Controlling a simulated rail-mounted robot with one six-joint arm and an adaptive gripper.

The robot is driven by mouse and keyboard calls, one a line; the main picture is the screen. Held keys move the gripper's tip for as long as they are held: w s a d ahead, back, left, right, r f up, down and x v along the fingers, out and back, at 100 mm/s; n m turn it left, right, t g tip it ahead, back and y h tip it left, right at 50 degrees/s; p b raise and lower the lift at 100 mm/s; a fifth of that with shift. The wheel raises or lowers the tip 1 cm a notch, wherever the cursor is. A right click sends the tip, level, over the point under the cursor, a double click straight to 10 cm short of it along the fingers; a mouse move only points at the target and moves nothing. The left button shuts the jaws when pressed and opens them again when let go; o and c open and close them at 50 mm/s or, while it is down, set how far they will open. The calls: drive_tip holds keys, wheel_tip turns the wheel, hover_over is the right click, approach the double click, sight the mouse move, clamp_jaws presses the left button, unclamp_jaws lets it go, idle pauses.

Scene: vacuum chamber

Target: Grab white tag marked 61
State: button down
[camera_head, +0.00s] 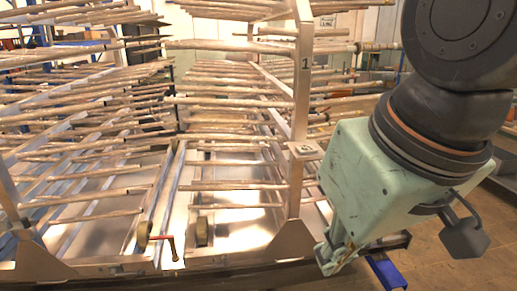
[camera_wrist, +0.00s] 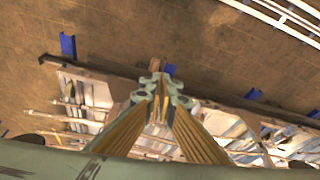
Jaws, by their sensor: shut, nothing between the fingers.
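No tag clearly reading 61 can be made out. A small pale plate (camera_head: 305,149) with a dark mark sits on the upright post of the rack, its mark too small to read. A white patch (camera_head: 173,264) shows below a red handle low on the rack; I cannot tell whether it is a tag. My gripper (camera_head: 328,264) is at the lower right of the head view, pointing down, right of the post and below the pale plate. In the wrist view its fingertips (camera_wrist: 160,86) meet, with nothing between them.
A metal rack (camera_head: 298,110) with many horizontal rods fills the left and middle of the head view. Its post carries a dark "1". A red handle (camera_head: 173,248) is at its lower front. Blue supports (camera_head: 384,272) stand near my gripper. Brown floor (camera_head: 440,268) is open at right.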

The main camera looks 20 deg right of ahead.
drive_tip(key=c, duration=2.3)
unclamp_jaws()
